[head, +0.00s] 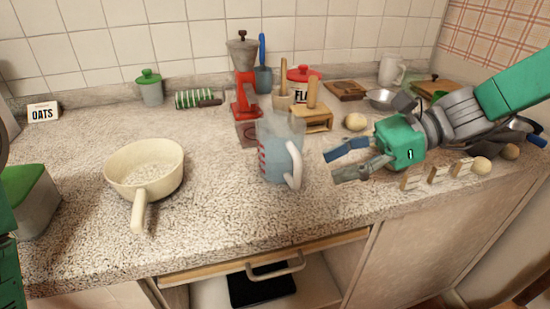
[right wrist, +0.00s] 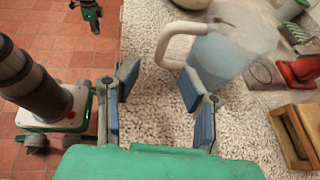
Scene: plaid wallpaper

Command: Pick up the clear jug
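The clear jug (head: 268,152) stands upright on the speckled counter, bluish and see-through with red marks on its side. Its white handle (head: 294,166) faces the front right. My right gripper (head: 338,165) is open and empty to the right of the jug, with its fingers pointing toward the handle and a gap between. In the right wrist view the jug (right wrist: 236,45) is beyond the open fingers (right wrist: 157,85), with its handle at the upper left.
A cream saucepan (head: 145,170) stands left of the jug. The counter between saucepan and jug is clear.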

